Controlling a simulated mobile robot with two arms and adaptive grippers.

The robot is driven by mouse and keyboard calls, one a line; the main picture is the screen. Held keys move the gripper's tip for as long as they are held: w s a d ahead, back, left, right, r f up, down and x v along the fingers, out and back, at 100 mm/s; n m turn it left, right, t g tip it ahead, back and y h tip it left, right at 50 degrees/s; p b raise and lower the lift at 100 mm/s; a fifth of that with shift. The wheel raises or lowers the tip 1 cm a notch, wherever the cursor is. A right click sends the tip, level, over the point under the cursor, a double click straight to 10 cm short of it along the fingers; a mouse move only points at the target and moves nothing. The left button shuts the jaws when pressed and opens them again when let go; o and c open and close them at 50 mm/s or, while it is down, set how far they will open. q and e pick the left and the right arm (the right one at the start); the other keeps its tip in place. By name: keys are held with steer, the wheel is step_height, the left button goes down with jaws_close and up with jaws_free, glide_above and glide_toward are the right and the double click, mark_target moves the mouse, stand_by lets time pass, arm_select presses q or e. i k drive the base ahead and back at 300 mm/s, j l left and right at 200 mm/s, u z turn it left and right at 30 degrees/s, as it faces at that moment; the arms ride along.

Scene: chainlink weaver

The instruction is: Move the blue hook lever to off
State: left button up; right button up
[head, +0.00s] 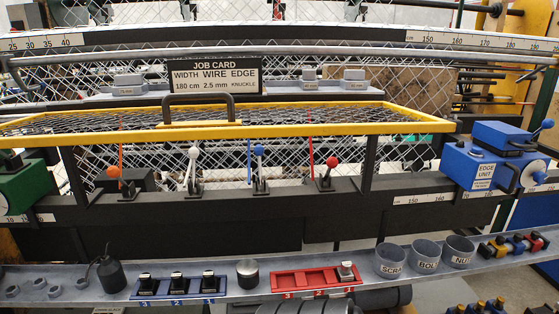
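The lever with the blue ball knob (258,150) stands on the dark machine rail in the middle of the head view. Its stem looks close to upright above a small black base (261,187). Any on or off marking beside it is too small to read. Neither of my grippers shows in this view.
A white-knobbed lever (194,152) stands to its left and a red-knobbed lever (332,161) to its right; an orange-knobbed one (113,172) is farther left. A yellow-framed mesh guard (300,133) spans above them. Trays and cups line the front shelf (235,285).

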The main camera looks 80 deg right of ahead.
mark_target(260, 149)
steer(key=z, duration=2.15)
